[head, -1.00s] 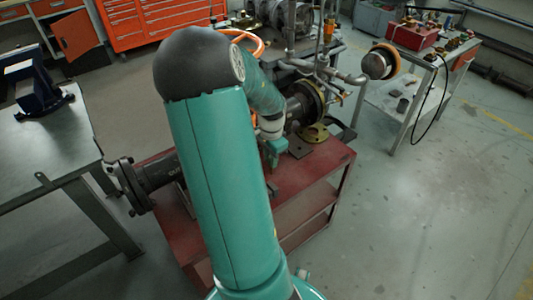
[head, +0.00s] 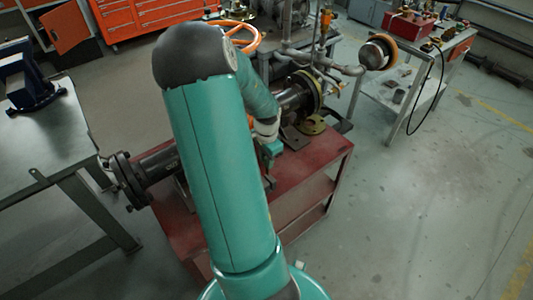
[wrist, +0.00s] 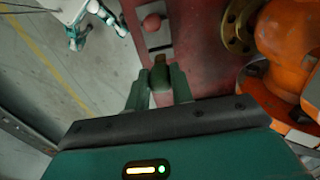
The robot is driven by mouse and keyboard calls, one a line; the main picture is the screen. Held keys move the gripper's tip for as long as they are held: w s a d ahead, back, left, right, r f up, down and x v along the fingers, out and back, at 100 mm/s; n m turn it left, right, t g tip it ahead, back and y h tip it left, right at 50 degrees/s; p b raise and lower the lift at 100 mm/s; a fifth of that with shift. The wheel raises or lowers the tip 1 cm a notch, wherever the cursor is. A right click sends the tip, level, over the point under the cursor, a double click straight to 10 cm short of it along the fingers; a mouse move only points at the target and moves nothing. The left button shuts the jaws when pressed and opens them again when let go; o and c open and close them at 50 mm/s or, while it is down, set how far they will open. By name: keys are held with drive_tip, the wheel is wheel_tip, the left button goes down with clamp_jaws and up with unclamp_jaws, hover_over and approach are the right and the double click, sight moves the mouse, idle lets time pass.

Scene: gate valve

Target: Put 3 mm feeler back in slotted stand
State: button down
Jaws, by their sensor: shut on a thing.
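In the wrist view my gripper (wrist: 160,90) points at the red cart top, its two green fingers shut on a small dark olive piece with a brownish end (wrist: 159,62). I take this piece for the feeler; its thickness cannot be read. In the head view my gripper (head: 270,180) is low over the red cart, partly behind my arm; the held piece is not clear there.
The red cart (head: 310,165) carries the flanged pipe and valve (head: 295,95). In the wrist view an orange valve body (wrist: 290,45) and a brass flange (wrist: 240,25) stand close on the right. A steel bench (head: 45,140) is at left. Open floor lies to the right.

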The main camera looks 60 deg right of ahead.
sight(267, 171)
drive_tip(key=shift+s+f, duration=0.1)
drive_tip(key=shift+f, duration=0.7)
drive_tip(key=shift+f, duration=2.85)
idle(0.7)
drive_tip(key=c, duration=1.1)
unclamp_jaws()
drive_tip(key=shift+c, duration=0.2)
drive_tip(key=shift+r, duration=0.1)
wheel_tip(267, 171, up, 14)
drive_tip(key=shift+f, duration=0.2)
